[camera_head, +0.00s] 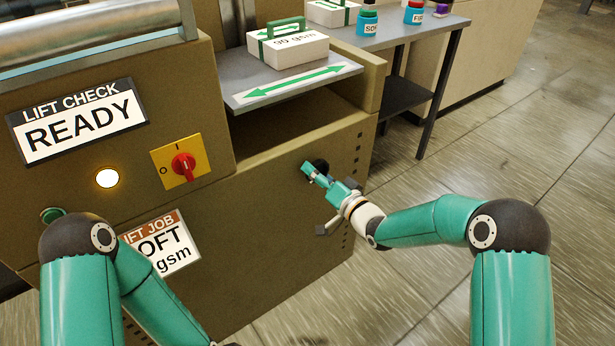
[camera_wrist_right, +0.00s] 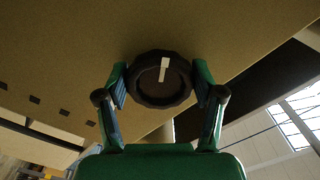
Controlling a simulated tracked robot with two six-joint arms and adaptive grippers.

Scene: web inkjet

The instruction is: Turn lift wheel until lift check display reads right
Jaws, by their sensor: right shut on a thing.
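The lift wheel (camera_wrist_right: 161,92) is a dark, knobbed round wheel with a white mark, on the brown machine front. In the head view only a dark bit of the wheel (camera_head: 320,164) shows behind my right gripper (camera_head: 311,171). In the right wrist view my right gripper (camera_wrist_right: 161,88) has one finger on each side of the wheel, shut on it. The white mark stands near the top of the wheel's face, slightly tilted. The lift check display (camera_head: 80,121) reads "READY". My left gripper is out of view; only its arm shows at lower left.
A lift job card (camera_head: 165,247) is partly hidden by my left arm. A red switch (camera_head: 183,166) and a lit round lamp (camera_head: 107,178) sit above it. A grey shelf (camera_head: 240,97) holds a "90 gsm" pack (camera_head: 290,50). A side table (camera_head: 400,36) carries bottles.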

